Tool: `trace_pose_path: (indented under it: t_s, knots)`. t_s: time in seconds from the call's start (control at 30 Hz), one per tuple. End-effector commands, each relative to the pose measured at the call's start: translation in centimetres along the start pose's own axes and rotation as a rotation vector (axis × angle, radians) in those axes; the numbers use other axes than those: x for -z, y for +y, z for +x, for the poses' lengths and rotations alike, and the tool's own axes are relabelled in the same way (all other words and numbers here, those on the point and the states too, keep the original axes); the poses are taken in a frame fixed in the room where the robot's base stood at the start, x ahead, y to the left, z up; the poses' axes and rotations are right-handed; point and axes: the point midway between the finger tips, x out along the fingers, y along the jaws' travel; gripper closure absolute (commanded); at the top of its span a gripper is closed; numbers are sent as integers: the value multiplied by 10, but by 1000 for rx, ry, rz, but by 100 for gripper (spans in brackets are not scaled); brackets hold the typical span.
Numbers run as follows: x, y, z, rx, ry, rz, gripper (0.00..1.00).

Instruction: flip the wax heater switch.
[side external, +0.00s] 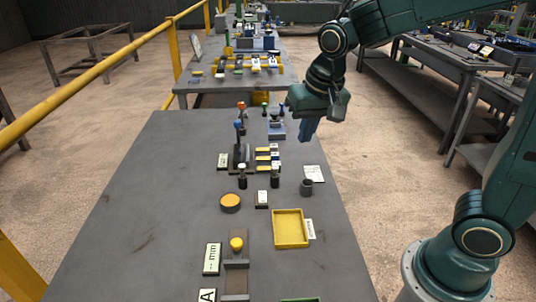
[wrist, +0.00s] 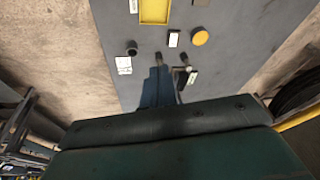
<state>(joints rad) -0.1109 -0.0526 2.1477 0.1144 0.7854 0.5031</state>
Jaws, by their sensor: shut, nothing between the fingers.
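My gripper (side external: 308,133) is shut and empty, pointing down above the right side of the grey workbench. In the wrist view its blue fingers (wrist: 158,88) hang over the bench. A small white-faced switch-like block (side external: 262,198) sits beside a round dark dish with an orange-yellow top (side external: 230,202). Both show in the wrist view, the block (wrist: 173,39) and the dish (wrist: 200,36). The block may be the wax heater switch, but its label is too small to read. My gripper is apart from it, above and farther back along the bench.
Two dark posts (side external: 242,178) (side external: 275,178), a dark cup (side external: 306,187) and a yellow tray (side external: 291,228) stand near the block. A blue-knobbed lever (side external: 239,145) and yellow-and-white parts (side external: 267,158) stand behind. The bench's left side is clear.

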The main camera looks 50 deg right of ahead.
Motion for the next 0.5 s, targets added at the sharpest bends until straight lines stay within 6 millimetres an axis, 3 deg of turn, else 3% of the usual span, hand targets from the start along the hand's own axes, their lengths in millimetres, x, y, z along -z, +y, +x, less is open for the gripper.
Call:
trace_pose_path:
  t_s: [0.5]
  knots:
    - [32,-40,80,-90,-58,189,100]
